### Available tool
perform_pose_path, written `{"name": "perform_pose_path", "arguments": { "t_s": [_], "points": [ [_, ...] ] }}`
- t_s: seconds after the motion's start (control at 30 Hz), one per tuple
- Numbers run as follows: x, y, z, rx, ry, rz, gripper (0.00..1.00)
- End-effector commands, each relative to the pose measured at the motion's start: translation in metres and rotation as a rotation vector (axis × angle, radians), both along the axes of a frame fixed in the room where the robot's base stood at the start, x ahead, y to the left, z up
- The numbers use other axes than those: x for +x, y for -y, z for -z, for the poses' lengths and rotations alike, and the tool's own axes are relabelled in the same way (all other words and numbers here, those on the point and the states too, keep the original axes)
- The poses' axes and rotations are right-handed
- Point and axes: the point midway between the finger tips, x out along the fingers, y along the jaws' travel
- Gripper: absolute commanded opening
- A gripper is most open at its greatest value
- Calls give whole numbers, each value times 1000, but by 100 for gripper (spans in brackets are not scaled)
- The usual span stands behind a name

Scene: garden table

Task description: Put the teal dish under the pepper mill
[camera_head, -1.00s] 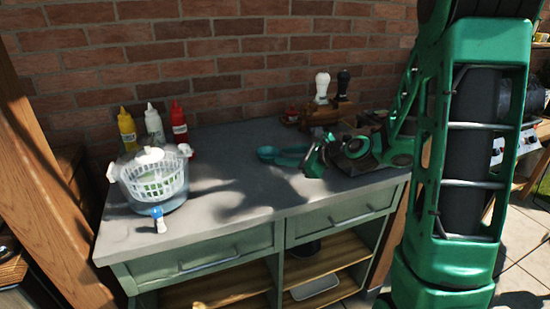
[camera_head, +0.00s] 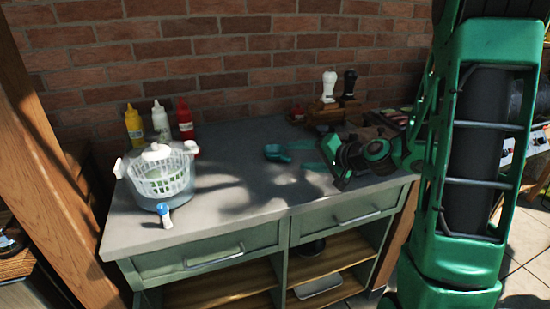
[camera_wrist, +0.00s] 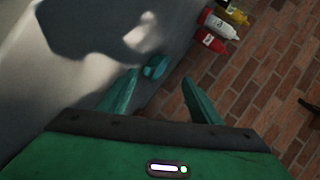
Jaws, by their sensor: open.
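The small teal dish (camera_head: 277,153) lies on the grey counter, left of my gripper. In the wrist view the dish (camera_wrist: 155,66) shows just beyond the fingertips, between their lines. My gripper (camera_head: 303,156) is open with nothing between its fingers; its two teal fingers point left toward the dish. The fingers (camera_wrist: 159,78) also show apart in the wrist view. A white mill (camera_head: 329,85) and a black mill (camera_head: 349,83) stand upright on a wooden stand (camera_head: 328,112) at the back, near the wall. I cannot tell which is the pepper mill.
A salad spinner (camera_head: 160,178) with a white basket stands at the counter's left. Yellow (camera_head: 134,128), white (camera_head: 161,124) and red (camera_head: 185,122) bottles stand behind it. A brick wall (camera_head: 230,60) closes the back. The counter's middle (camera_head: 240,180) is free, partly in shadow.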

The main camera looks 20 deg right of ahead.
Motion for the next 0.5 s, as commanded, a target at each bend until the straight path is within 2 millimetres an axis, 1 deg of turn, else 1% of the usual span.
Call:
{"name": "perform_pose_path", "arguments": {
  "t_s": [0.03,0.3,0.5],
  "points": [
    [-1,2,1,-77,34,-34,58],
    [-3,9,3,-531,238,-237,58],
    [-5,13,5,-822,366,-366,58]
  ]
}}
